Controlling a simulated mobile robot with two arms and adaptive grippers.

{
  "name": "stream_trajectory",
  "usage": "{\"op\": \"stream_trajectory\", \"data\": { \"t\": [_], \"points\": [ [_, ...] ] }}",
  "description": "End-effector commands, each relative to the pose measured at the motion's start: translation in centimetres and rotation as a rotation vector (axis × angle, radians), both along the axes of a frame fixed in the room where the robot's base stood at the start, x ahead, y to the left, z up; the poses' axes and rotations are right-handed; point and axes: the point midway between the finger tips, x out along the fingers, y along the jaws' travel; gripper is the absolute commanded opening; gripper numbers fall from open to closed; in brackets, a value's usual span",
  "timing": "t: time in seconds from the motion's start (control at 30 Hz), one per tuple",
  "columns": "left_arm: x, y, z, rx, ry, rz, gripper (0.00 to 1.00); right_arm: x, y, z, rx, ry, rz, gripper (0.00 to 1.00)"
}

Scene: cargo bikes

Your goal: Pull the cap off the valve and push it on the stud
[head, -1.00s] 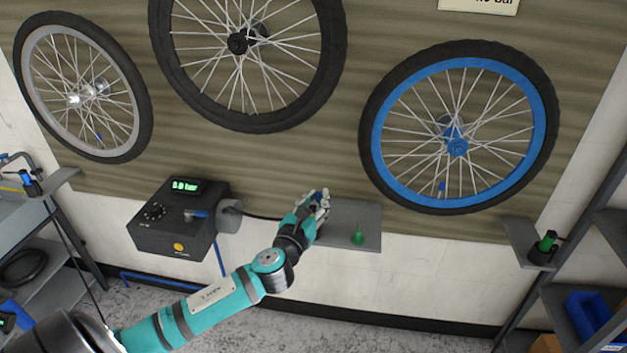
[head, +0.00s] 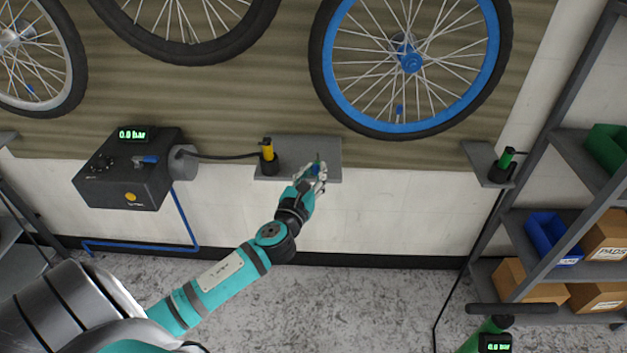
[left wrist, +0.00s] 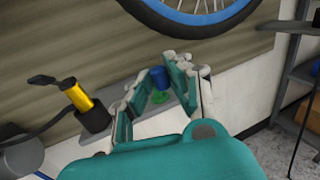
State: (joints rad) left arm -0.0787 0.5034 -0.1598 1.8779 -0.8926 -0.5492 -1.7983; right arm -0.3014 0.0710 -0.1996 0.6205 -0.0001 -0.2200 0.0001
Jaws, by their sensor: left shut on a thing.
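My left gripper (head: 318,172) is at the grey shelf (head: 325,145) below the blue-rimmed wheel. It is shut on a small blue cap (left wrist: 157,76), which shows upright between the fingers in the left wrist view. The green stud (left wrist: 159,97) shows directly below the cap there. I cannot tell whether the cap touches the stud or sits on it. In the head view the fingers cover most of both. A small blue piece (head: 399,110), which may be a valve, shows low inside the blue-rimmed wheel (head: 490,55). My right gripper is not in view.
A yellow pump head (head: 267,148) stands in a black holder on the shelf's left end. Its hose runs to a dark box (head: 130,170) reading 0.0 bar. A small shelf (head: 485,160) with a green piece is at the right, beside a rack with bins (head: 553,240).

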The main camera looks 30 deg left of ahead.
Motion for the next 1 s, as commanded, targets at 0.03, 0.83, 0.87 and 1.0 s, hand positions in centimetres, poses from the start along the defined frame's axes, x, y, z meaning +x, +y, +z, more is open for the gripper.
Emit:
{"op": "stream_trajectory", "data": {
  "t": [0.03, 0.83, 0.87, 1.0],
  "points": [
    [0.5, 0.3, -0.1, 0.001, -0.002, 0.001, 0.0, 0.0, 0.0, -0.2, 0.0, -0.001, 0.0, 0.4],
    [7.1, 4.4, 0.0, -0.001, 0.0, 0.001, 0.0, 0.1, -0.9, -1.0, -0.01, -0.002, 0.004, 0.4],
    [7.2, 4.4, 0.0, -0.001, -0.001, 0.0, 0.0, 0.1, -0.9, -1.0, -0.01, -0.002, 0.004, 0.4],
    [7.8, 4.8, 0.0, 0.0, 0.0, 0.0, 0.0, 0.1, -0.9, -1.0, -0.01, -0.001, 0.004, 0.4]
  ]
}}
